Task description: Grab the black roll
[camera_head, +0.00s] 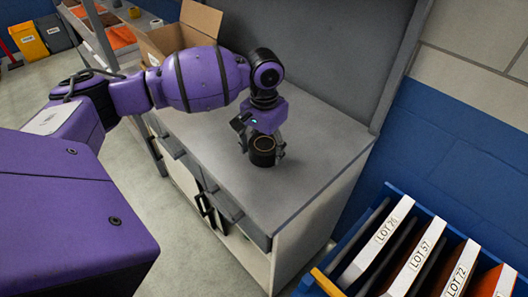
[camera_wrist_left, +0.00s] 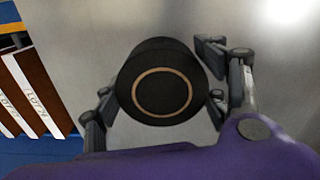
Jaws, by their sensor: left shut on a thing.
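The black roll (camera_head: 262,150) stands upright on the grey counter top (camera_head: 315,140), near the counter's right end. A tan ring shows on its upper face. My left gripper (camera_head: 264,152) comes down over it from above, with one finger on each side. In the left wrist view the roll (camera_wrist_left: 160,85) sits between the two fingers of my left gripper (camera_wrist_left: 160,108), which is shut on it. I cannot tell whether the roll's underside touches the counter. My right gripper is not in view.
An open cardboard box (camera_head: 180,35) stands at the counter's far left end, behind my left arm. A grey panel (camera_head: 330,50) rises behind the counter. A blue rack (camera_head: 335,262) with labelled lot boards stands at the lower right. The counter around the roll is clear.

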